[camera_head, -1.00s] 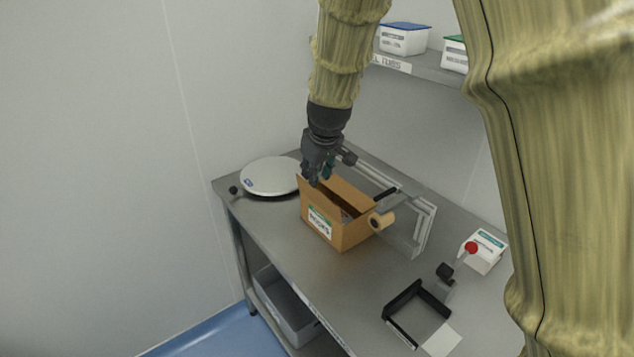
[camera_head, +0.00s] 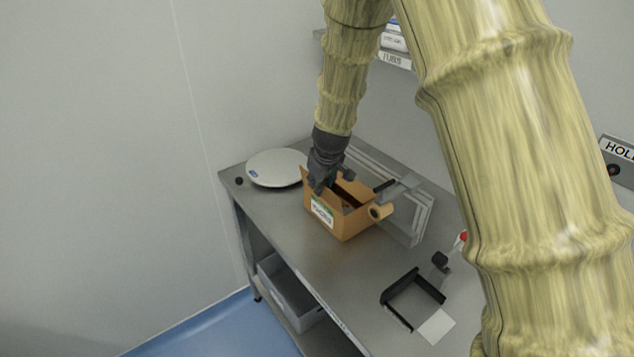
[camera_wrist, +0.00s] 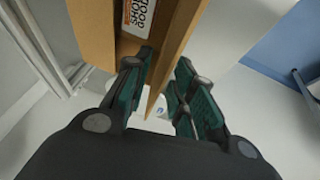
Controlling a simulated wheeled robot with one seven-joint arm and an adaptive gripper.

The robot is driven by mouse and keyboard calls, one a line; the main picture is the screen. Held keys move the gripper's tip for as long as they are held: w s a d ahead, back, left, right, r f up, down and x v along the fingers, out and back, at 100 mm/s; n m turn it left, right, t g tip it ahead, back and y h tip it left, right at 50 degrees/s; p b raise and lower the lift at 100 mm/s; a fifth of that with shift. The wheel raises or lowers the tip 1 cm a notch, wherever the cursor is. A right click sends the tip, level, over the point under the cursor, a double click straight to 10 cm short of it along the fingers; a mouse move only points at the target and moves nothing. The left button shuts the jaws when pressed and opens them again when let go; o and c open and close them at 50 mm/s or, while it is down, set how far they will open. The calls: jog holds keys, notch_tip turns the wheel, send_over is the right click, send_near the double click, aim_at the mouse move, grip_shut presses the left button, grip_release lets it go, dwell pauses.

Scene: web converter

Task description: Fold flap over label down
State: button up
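The open cardboard box (camera_head: 352,224) stands on the steel table, with a white and green label (camera_head: 322,212) on its left front face. My gripper (camera_head: 319,186) is at the box's upper left, above the label side. In the wrist view my gripper (camera_wrist: 163,68) has its green-padded fingers apart, with an upright cardboard flap (camera_wrist: 178,38) running between them. Whether the pads touch the flap is unclear. A white printed panel (camera_wrist: 140,15) shows beside the flap. My gripper hides part of the box's rim in the head view.
A round white plate (camera_head: 277,167) lies behind left of the box. A black frame (camera_head: 413,300) lies at the front right. The table left of the box is clear.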

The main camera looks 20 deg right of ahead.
jog(key=shift+w+a+f, duration=0.1)
jog(key=shift+w+f, duration=0.15)
jog(key=shift+f, duration=0.1)
jog(key=shift+s+a, duration=0.1)
jog(key=shift+f, duration=0.1)
